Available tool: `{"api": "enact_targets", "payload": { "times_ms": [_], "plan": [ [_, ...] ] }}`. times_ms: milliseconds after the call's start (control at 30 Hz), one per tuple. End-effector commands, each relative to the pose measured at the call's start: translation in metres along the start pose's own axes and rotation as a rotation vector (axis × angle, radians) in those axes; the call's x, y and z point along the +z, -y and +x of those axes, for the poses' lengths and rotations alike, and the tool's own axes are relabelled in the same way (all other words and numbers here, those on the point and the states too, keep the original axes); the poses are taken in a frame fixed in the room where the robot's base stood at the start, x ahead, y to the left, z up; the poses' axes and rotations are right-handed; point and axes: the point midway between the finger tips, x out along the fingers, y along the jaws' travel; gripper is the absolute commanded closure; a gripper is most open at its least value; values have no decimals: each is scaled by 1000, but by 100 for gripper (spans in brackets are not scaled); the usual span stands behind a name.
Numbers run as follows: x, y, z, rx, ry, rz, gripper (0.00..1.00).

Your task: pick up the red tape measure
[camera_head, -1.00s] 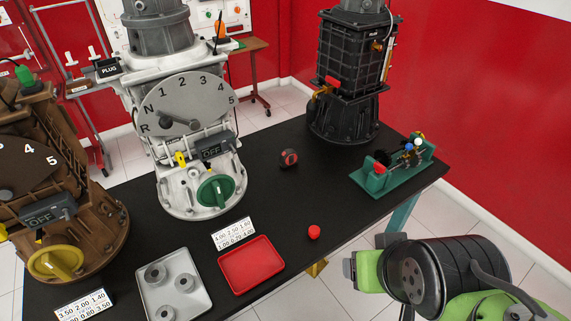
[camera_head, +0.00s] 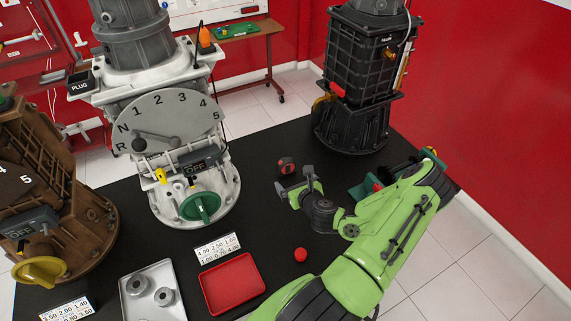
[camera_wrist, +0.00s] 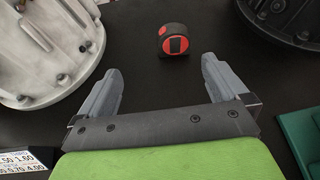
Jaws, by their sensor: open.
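The red tape measure (camera_head: 286,165) is a small red and black block standing on the black table, between the white engine and the black engine. In the wrist view the tape measure (camera_wrist: 174,40) lies beyond the fingertips, near the middle between them and apart from both. My gripper (camera_head: 293,183) is open and empty, low over the table on the near side of the tape measure. In the wrist view my gripper (camera_wrist: 159,75) shows both grey fingers spread wide.
The white engine (camera_head: 165,110) stands left and the black engine (camera_head: 355,80) behind right. A green fixture (camera_head: 365,188) is partly hidden behind my arm. A red ball (camera_head: 300,255), a red tray (camera_head: 232,284) and a grey tray (camera_head: 150,310) lie nearer. Bare table surrounds the tape measure.

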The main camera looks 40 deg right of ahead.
Motion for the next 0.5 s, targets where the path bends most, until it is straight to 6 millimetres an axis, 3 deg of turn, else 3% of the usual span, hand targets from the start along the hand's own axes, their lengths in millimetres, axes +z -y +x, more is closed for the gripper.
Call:
{"api": "enact_targets", "payload": {
  "times_ms": [167, 500],
  "plan": [
    [-11, 17, 9, -73, -6, 131, 0],
    [-13, 21, 90, -69, -7, 123, 0]
  ]
}}
